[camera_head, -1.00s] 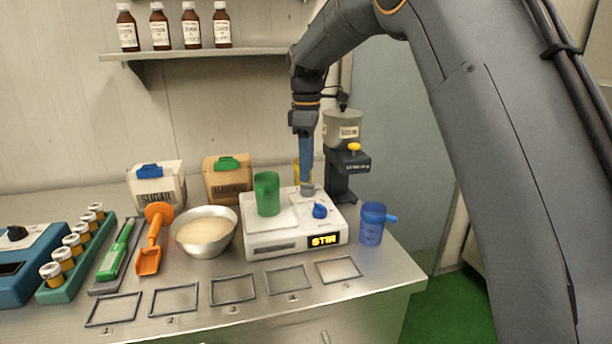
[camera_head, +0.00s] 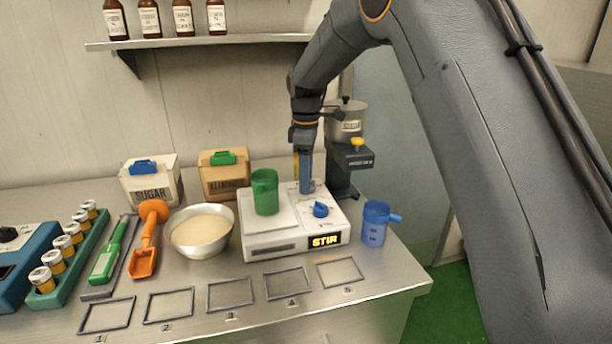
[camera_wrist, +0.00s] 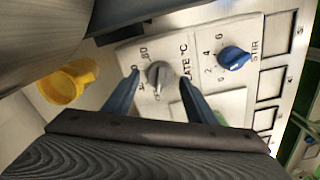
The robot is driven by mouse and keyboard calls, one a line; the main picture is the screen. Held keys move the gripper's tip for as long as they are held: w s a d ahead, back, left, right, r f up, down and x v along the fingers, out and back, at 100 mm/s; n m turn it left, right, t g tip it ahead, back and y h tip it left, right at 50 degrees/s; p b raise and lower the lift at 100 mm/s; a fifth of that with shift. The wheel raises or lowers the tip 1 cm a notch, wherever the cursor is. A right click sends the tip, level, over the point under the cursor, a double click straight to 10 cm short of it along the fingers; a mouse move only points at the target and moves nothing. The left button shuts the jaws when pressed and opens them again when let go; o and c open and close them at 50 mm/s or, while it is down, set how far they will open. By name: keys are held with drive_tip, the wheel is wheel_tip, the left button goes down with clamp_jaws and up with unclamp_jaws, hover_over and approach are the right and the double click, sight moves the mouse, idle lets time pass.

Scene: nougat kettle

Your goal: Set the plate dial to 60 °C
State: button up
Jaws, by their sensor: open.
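The dial's exact setting is not readable.
The blue stir knob (camera_head: 320,209) is close by, in front of the dial. A green beaker (camera_head: 265,194) stands on the plate. A grey stand with a pot (camera_head: 345,125) is just behind. A blue jug (camera_head: 375,224) is right, a bowl (camera_head: 202,245) left.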

drive_tip(key=shift+f, duration=0.15)
drive_tip(key=c, duration=1)
